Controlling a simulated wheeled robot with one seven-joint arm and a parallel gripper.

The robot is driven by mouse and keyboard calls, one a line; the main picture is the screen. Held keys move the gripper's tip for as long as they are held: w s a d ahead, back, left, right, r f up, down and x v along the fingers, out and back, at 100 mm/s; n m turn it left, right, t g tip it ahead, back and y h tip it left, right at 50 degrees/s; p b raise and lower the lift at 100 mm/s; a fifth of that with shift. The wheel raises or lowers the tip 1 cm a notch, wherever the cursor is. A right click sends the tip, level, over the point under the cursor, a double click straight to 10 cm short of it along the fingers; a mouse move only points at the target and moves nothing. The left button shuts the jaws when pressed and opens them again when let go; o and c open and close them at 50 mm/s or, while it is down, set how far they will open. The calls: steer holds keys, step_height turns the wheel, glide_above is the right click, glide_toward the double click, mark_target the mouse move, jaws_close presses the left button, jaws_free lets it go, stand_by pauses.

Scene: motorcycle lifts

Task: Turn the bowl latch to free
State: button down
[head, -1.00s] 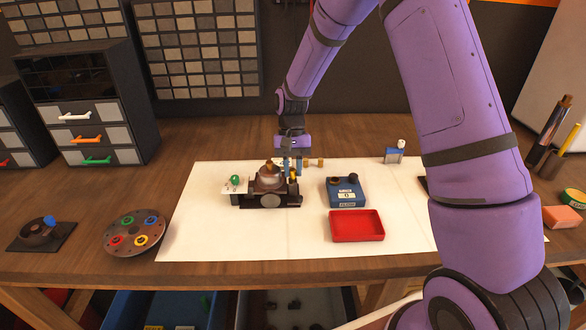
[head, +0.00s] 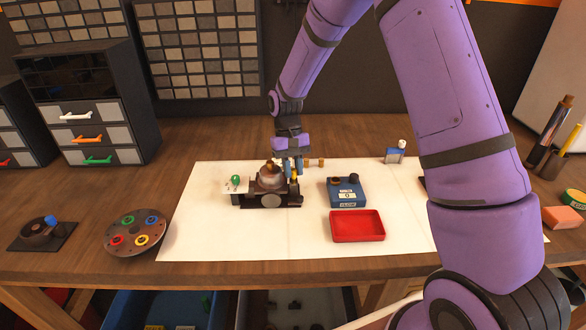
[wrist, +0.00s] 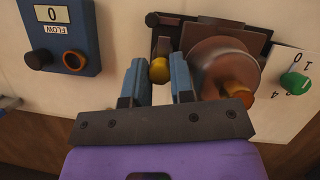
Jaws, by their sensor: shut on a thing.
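The dark fixture (head: 270,201) on the white mat carries a brown bowl (head: 269,179) with a small orange-brown top. A yellow knob, which I take as the bowl latch (head: 294,174), sits at the fixture's right side. In the wrist view the latch knob (wrist: 159,70) is between the two blue fingers of my gripper (wrist: 158,64), beside the bowl (wrist: 222,68). My gripper (head: 289,166) comes down from behind the fixture and is shut on the knob. The finger contact is partly hidden in the head view, and any latch marking cannot be read.
A green knob (head: 235,180) on a numbered white plate is left of the fixture. A blue FLOW box (head: 345,199) and a red tray (head: 357,227) stand to the right. Small brass pieces (head: 314,162) lie behind. The mat's front left is clear.

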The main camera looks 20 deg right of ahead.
steer(key=c, duration=1)
jaws_free()
